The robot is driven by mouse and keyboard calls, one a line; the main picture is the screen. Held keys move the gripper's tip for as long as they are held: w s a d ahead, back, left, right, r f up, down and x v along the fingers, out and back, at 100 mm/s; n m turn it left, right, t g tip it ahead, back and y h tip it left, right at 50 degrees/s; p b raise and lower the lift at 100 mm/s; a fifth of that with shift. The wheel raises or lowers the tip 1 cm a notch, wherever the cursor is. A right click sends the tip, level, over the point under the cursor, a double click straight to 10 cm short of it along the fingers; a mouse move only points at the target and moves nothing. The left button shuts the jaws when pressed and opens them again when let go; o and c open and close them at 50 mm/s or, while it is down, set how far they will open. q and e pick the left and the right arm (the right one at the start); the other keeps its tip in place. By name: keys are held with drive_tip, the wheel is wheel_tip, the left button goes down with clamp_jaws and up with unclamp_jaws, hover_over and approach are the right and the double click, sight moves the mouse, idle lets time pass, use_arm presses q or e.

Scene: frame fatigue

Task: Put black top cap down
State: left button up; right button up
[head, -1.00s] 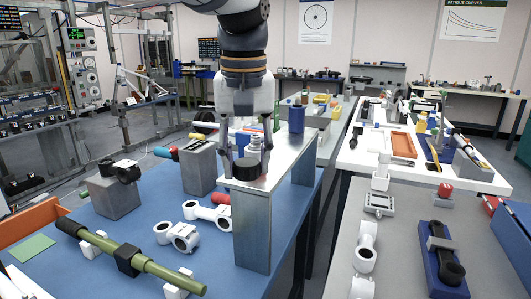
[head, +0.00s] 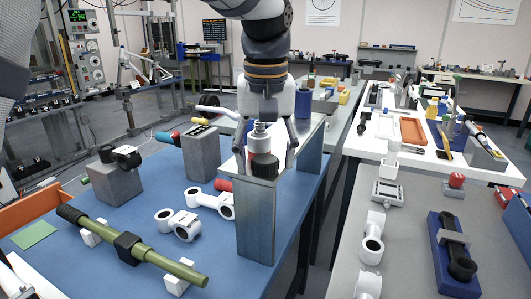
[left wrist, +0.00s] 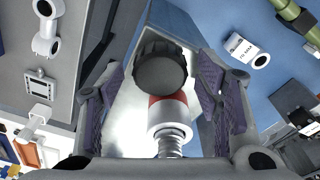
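The black top cap (head: 263,166) is at the near end of a metal stand's top (head: 306,140). It shows as a round, ridged black disc (left wrist: 160,68) in the left wrist view. My left gripper (head: 265,152) points down over this end, with its fingers spread on either side of the cap. In the left wrist view the fingers (left wrist: 160,98) are wide apart, with clear gaps to the cap. My right gripper is not in view.
The blue table (head: 150,215) holds white ring-ended parts (head: 180,225), a green bar (head: 135,248) on white supports and grey blocks (head: 115,183). A grey table (head: 400,240) with a blue fixture (head: 452,262) is at the right. A floor gap separates the tables.

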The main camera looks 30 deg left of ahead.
sight(266, 162)
use_arm(q)
wheel_tip(266, 162, up, 12)
drive_tip(key=s, duration=0.1)
drive_tip(key=shift+s+d+r, duration=0.15)
drive_tip(key=shift+d+r, duration=0.1)
drive_tip(key=shift+d, duration=0.15)
drive_tip(key=shift+f, duration=0.1)
